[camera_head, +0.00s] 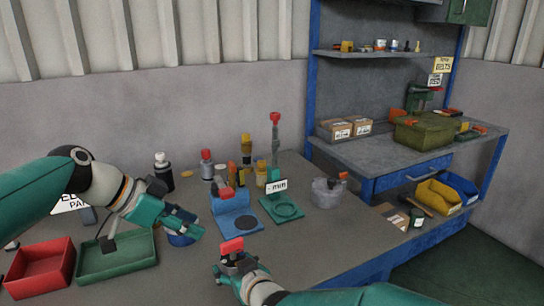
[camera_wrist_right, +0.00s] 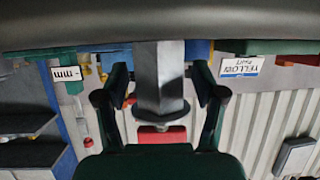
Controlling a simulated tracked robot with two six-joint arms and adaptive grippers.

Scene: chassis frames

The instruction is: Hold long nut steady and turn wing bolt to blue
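The long nut (camera_wrist_right: 160,80) is a grey hexagonal upright piece in the right wrist view, which looks upside down. A red part (camera_wrist_right: 162,135) shows at its upper end; the red top (camera_head: 232,246) also shows in the head view, and I take it for the wing bolt's head. My right gripper (camera_wrist_right: 160,100) has a finger on each side of the nut, with narrow gaps seeming to show. My left gripper (camera_head: 185,222) is over the table, left of and apart from the red top; its finger opening cannot be made out. A blue round thing (camera_head: 181,239) lies partly hidden beneath it.
A blue stand (camera_head: 236,214) and a green stand (camera_head: 281,208) with a "mm" label are behind the red top. Red (camera_head: 40,270) and green (camera_head: 116,258) trays lie at left. Bottles and a grey pot (camera_head: 326,192) stand farther back. Table at front right is clear.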

